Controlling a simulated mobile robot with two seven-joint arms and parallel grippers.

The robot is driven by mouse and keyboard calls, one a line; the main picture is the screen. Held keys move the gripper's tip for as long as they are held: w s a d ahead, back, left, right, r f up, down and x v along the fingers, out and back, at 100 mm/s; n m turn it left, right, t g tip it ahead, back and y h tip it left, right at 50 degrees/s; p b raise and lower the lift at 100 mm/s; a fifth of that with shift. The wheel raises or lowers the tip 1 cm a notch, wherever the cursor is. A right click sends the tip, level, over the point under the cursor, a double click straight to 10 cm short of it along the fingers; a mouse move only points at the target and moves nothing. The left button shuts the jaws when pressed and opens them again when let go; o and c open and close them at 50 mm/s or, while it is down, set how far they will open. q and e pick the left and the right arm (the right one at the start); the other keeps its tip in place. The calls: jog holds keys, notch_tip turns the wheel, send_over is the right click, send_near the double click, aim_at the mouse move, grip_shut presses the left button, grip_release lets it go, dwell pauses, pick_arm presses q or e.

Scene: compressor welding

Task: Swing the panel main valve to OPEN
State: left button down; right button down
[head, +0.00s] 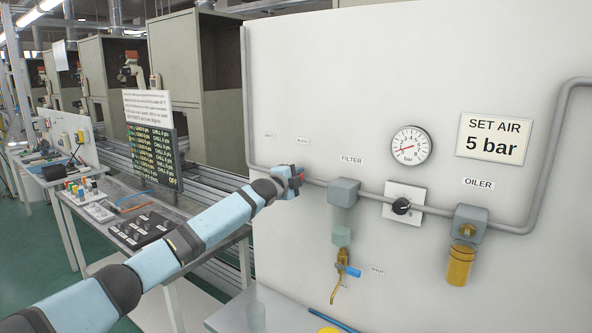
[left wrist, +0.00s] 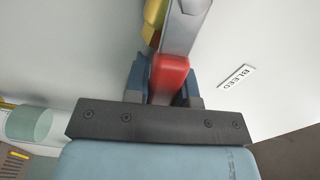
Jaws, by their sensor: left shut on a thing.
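My left gripper (head: 292,181) is at the pipe on the white panel (head: 330,80), left of the filter. In the left wrist view its blue-grey fingers (left wrist: 165,82) stand on both sides of a red valve handle (left wrist: 172,72) and are shut on it. A grey pipe part and a yellow part (left wrist: 155,14) lie beyond the handle. The valve body is mostly hidden by the gripper, and I cannot tell the lever's exact angle. My right gripper is out of view.
A filter (head: 343,192) with a blue drain lever (head: 349,270), a black regulator knob (head: 401,206), a pressure gauge (head: 411,146) and an oiler (head: 461,265) are to the right. A BLEED label (left wrist: 237,77) is close by. A workbench (head: 110,215) stands at left.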

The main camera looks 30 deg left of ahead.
pick_arm(q)
jog(key=shift+d+f+m, duration=0.1)
jog(key=shift+f+m, duration=0.6)
jog(key=shift+m, duration=0.3)
jog(key=c, duration=1)
grip_release()
jog(key=shift+o, duration=0.2)
jog(key=s+a+b, duration=0.1)
jog(key=s+b, duration=0.2)
jog(key=s, duration=1.1)
